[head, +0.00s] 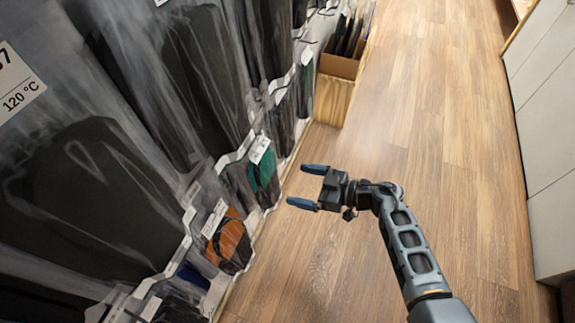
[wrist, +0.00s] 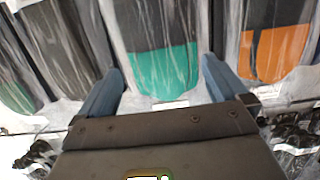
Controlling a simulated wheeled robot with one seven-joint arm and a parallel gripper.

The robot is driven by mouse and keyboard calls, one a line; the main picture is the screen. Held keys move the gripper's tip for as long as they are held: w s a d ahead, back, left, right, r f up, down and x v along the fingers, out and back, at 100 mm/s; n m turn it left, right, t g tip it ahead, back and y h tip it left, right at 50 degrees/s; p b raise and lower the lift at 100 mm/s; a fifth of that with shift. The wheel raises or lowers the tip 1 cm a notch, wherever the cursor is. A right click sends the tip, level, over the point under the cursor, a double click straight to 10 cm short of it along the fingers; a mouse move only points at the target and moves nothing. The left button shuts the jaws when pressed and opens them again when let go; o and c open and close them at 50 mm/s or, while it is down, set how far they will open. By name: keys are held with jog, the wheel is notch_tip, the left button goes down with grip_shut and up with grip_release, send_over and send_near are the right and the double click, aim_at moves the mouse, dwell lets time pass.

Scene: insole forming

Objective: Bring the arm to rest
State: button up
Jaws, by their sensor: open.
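My gripper (head: 309,186) is open and empty in the head view, held out to the left over the wooden floor. Its two blue fingers point at the shelf side and are apart from it. In the wrist view my gripper (wrist: 163,88) shows its fingers spread to either side. A bagged dark insole with a green end (wrist: 165,68) is seen between and beyond them, and nothing is held. My arm reaches in from the lower right of the head view with its elbow bent.
Clear bags of dark insoles (head: 90,185) hang along the left, with an orange-ended one (head: 230,240) low down. A wooden box (head: 335,90) with dark sheets stands at the top. White cabinets (head: 545,130) line the right. The wooden floor (head: 430,120) between is clear.

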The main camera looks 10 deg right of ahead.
jog(key=shift+d, duration=0.1)
jog(key=s+d+r+m+t+h+p, duration=0.3)
jog(key=s+r+m+h, duration=0.2)
jog(key=s+r, duration=1.1)
jog(key=s+d+r+m+t+h+p, duration=0.3)
jog(key=s+r+h, duration=0.4)
jog(key=s+r, duration=1)
jog(key=s+d+m+p, duration=0.1)
jog(key=s+m, duration=0.1)
jog(key=s, duration=0.3)
jog(key=shift+s+m, duration=0.3)
jog(key=shift+m, duration=0.1)
